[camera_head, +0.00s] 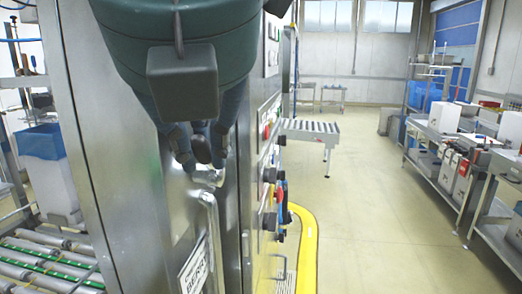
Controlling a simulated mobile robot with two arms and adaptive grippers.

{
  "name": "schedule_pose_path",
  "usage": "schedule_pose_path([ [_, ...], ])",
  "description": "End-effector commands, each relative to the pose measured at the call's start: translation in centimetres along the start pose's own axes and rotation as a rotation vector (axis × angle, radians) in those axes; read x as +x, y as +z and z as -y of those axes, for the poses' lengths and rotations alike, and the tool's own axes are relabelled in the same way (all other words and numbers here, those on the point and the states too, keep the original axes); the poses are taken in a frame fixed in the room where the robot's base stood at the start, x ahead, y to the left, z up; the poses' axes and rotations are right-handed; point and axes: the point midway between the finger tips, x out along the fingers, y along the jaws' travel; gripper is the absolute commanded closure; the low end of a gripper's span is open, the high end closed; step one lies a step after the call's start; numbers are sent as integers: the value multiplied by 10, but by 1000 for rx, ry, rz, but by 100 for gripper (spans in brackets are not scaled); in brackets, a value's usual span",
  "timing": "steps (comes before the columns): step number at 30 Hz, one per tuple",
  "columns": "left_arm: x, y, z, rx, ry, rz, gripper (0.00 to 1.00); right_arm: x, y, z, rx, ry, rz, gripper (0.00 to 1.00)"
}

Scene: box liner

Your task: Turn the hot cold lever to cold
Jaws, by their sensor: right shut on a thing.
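My right gripper (203,158) comes down from the top in front of the steel machine. Its dark fingers are shut on the upper end of a silver bent handle (211,225) on the machine's metal front. The fingers cover part of the handle's top, and its bar runs downward below them. I cannot read any hot or cold marking, so I cannot tell whether this handle is the hot cold lever. My left gripper is not in view.
The steel machine (95,120) has a side panel with red and black knobs (269,175). A yellow guard rail (308,235) curves round its base. A roller conveyor (45,262) lies at the lower left. The floor (370,220) to the right is clear, up to workbenches.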

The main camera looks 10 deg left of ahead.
Motion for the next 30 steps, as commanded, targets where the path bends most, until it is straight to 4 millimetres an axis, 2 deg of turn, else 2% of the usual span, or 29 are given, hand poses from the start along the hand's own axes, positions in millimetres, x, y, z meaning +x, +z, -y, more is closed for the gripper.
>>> schedule_pose_path([
  [3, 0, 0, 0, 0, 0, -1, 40, -1, 0, -1, -1, 4, -1, 100],
  [4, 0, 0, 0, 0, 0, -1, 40, -1, 0, -1, -1, 4, -1, 76],
  [5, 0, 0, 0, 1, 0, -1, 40, -1, 0, -1, -1, 3, -1, 73],
  [13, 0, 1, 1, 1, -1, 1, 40, -1, 0, 0, -1, 1, -1, 73],
  [17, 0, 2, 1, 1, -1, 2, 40, -9, 0, -1, 0, 4, 0, 73],
  [20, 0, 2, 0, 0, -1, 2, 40, -24, 0, -1, 0, 4, 1, 73],
  [30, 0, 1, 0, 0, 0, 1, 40, -94, 0, -2, 0, 5, 1, 73],
])
